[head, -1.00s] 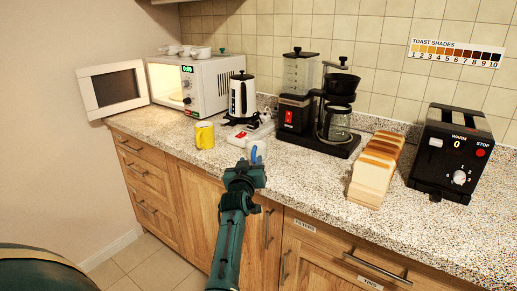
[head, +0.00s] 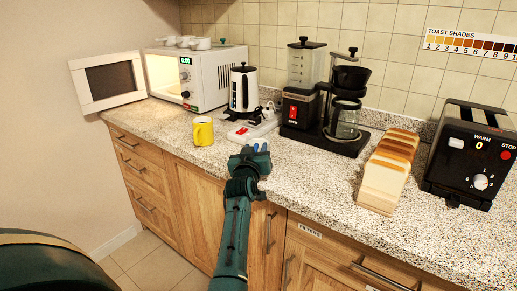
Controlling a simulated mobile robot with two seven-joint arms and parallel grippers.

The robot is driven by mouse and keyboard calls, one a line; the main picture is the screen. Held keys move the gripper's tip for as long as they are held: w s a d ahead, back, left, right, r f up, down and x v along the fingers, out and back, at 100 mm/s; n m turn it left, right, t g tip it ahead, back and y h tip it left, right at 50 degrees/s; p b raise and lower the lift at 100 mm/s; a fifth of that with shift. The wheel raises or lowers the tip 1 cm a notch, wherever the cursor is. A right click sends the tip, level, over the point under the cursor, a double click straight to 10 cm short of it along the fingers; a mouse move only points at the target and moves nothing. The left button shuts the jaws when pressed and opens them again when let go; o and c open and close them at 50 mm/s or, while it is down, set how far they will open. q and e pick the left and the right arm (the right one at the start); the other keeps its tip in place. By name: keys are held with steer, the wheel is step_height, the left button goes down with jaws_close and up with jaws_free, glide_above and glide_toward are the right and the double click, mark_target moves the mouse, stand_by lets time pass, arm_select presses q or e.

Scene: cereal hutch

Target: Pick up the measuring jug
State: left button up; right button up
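My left gripper (head: 250,160) is over the counter's front edge, left of centre in the head view. Small blue parts (head: 257,148) show just beyond and between its fingers. They appear to belong to the measuring jug, whose pale body is almost fully hidden behind the gripper. The gripper is at the jug, but I cannot tell whether the fingers are closed on it. My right gripper is not in view.
A yellow mug (head: 203,131) stands left of the gripper. Behind are a white power strip (head: 252,130), a kettle (head: 243,90) and a coffee maker (head: 325,135). Bread (head: 385,175) and a toaster (head: 474,150) are at right. The microwave (head: 200,75) is open.

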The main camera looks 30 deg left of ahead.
arm_select(q)
jaws_close()
steer(key=shift+r, duration=0.2)
stand_by(0.6)
